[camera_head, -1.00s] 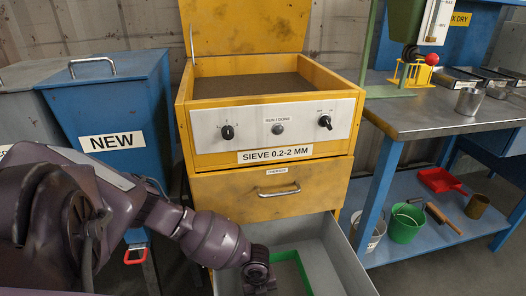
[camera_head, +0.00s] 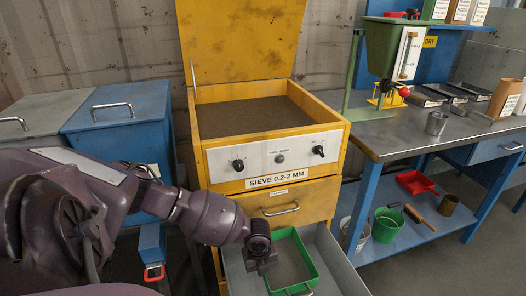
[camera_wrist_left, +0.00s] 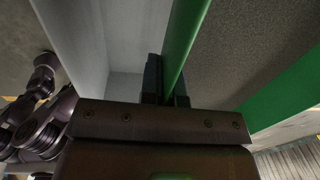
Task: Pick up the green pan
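The green pan (camera_head: 306,256) is a rectangular tray with green walls and a grey inside. In the head view it is within the open grey drawer (camera_head: 343,268) under the sieve machine. My left gripper (camera_head: 263,264) is at the pan's left wall, pointing down. In the left wrist view the green wall (camera_wrist_left: 184,42) runs between my left gripper's close-set dark fingers (camera_wrist_left: 167,88), which appear shut on it. Whether the pan touches the drawer floor is hard to tell. My right gripper is in neither view.
The yellow sieve machine (camera_head: 228,161) stands behind the drawer with its lid up.

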